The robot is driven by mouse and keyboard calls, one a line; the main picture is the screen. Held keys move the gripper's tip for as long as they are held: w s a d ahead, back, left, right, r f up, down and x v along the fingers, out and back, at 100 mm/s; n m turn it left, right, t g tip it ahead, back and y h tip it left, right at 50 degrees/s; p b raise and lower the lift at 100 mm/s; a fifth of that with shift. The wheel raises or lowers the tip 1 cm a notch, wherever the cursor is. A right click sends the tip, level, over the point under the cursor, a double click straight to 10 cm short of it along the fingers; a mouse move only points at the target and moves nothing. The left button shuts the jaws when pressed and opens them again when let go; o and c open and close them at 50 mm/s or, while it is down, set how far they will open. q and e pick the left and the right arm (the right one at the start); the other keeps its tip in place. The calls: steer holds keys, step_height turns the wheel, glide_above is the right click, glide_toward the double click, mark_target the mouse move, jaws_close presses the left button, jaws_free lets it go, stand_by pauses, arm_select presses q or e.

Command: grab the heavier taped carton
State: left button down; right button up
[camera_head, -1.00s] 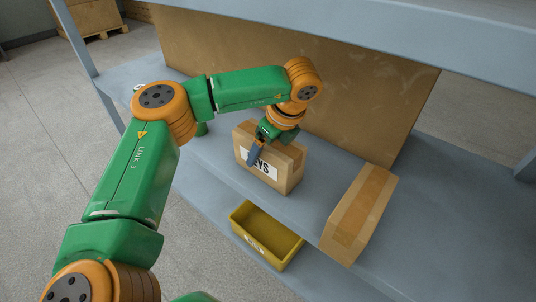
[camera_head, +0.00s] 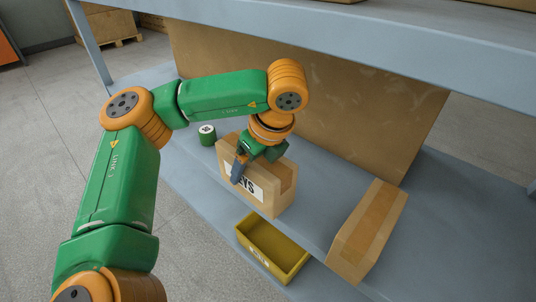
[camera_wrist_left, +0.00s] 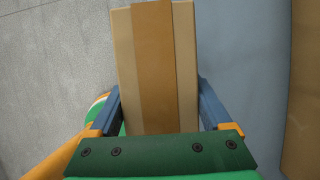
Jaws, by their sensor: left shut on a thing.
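A brown carton (camera_head: 262,190) with a white label, on which the letters "EYS" show, is in the middle of the head view. My left gripper (camera_head: 246,172) comes down on it from above and is shut on it. In the left wrist view the same carton (camera_wrist_left: 125,70), with a darker tape strip along its top, lies between the two blue fingers. I cannot tell whether its base touches the shelf. A second carton (camera_head: 368,230) with a tape strip stands on the shelf to the right, apart from the gripper. My right gripper is not in view.
A green roll with a pale top (camera_head: 207,135) stands left of the carton. A large brown board (camera_head: 340,100) closes off the back. An upper shelf edge (camera_head: 400,42) hangs above.

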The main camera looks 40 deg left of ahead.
arm_select(q)
steer(key=s+p, duration=0.2)
steer(key=s, duration=0.9)
steer(key=shift+s+a, duration=0.15)
steer(key=shift+a, duration=0.3)
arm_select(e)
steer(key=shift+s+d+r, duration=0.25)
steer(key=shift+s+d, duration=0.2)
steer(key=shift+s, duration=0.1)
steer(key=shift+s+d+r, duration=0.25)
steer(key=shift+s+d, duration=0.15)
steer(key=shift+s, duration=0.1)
arm_select(q)
steer(key=shift+r, duration=0.1)
